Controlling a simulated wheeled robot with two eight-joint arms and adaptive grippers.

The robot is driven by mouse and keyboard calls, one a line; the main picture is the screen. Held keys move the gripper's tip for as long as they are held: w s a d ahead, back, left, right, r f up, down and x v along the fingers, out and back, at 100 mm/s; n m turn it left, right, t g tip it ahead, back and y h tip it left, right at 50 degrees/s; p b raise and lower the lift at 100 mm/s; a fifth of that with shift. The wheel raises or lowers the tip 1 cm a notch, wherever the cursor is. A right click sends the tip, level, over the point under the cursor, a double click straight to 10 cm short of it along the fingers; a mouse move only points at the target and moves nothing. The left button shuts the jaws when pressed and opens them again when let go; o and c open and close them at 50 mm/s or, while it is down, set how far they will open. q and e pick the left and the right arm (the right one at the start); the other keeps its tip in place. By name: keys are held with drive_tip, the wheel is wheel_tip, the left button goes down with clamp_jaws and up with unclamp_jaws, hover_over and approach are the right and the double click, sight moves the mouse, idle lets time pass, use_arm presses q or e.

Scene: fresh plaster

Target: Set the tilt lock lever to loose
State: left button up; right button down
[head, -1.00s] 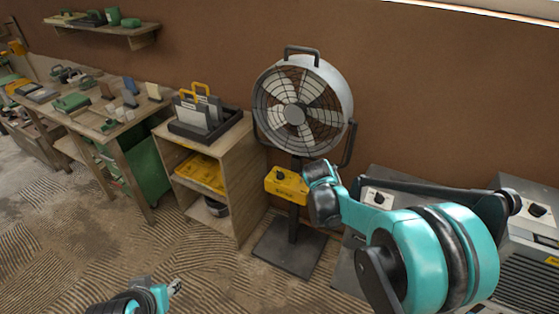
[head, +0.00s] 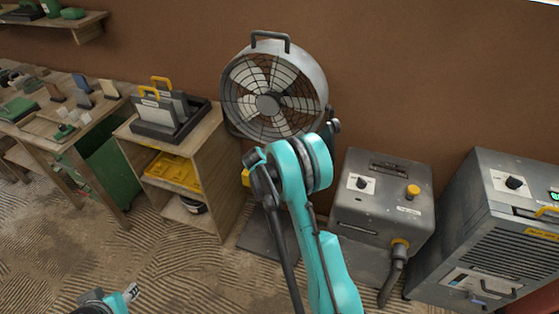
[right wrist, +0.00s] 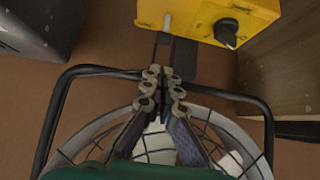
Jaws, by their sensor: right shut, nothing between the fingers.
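The drum fan (head: 268,103) stands against the brown wall on a dark stand; its wire cage also fills the lower part of the right wrist view (right wrist: 95,133). I cannot make out the tilt lock lever for certain; a small dark part (head: 333,127) shows at the fan's right side. My right gripper (right wrist: 162,75) is shut and empty, in front of the fan's cage and frame in the right wrist view; my arm hides it in the head view. My left gripper (head: 131,292) is low at the left, away from the fan; its jaw state is unclear.
The fan's yellow box (right wrist: 235,18) with a black knob is mostly covered by my arm in the head view. A wooden shelf unit (head: 222,185) stands left of the fan. Grey machines (head: 382,215) (head: 480,165) stand at right. The floor in front is open.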

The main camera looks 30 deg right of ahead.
drive_tip(key=b+x, duration=0.3)
drive_tip(key=x, duration=0.7)
use_arm(q)
wheel_tip(320, 180, down, 4)
drive_tip(key=shift+r, duration=0.2)
drive_tip(key=shift+s, duration=0.1)
use_arm(e)
drive_tip(key=shift+a, duration=0.1)
